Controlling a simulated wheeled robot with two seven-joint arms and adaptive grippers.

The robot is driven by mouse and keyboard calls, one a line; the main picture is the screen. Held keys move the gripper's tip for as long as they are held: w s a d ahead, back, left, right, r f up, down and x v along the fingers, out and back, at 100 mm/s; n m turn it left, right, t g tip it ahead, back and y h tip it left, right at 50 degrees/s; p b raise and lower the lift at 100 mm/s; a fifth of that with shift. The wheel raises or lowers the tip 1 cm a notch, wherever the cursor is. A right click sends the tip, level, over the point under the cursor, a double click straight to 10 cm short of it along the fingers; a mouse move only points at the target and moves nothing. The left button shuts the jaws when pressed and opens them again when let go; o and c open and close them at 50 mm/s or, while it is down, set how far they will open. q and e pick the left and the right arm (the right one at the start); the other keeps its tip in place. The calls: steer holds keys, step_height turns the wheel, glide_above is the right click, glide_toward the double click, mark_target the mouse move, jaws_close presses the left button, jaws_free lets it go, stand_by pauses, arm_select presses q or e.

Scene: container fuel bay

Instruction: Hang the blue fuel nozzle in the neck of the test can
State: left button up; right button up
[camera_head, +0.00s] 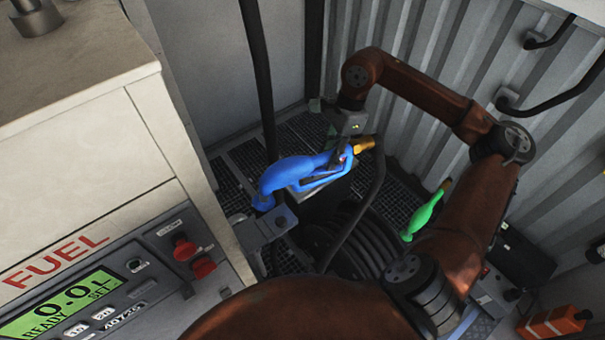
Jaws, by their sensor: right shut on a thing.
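The blue fuel nozzle (295,172) is near the middle of the head view. Its brass-coloured end (362,144) points up and right, and its curved blue end points down and left, close to a grey bracket (258,232) beside the pump. I cannot tell whether that end touches the bracket. My right gripper (339,160) reaches down from above and is shut on the nozzle near its brass end. I cannot make out the test can or its neck. My left gripper is not in view.
A black hose (376,190) hangs from the nozzle's brass end toward a coiled hose (360,255). A green nozzle (425,215) stands to the right. The fuel pump (90,150) fills the left side. Corrugated wall (420,50) stands behind. An orange object (550,324) lies bottom right.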

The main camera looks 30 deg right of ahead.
steer(key=shift+r, duration=0.15)
jaws_close()
steer(key=shift+a+r+p+v, duration=0.1)
steer(key=shift+a+p+v, duration=0.35)
steer(key=shift+p+v, duration=1.15)
steer(key=shift+a+r+p+v, duration=0.1)
steer(key=shift+a+p+v, duration=0.6)
steer(key=shift+v, duration=1.35)
steer(key=shift+a+r+p+v, duration=0.15)
steer(key=shift+a+p+v, duration=0.05)
steer(key=shift+p+v, duration=1.5)
steer(key=shift+r, duration=0.15)
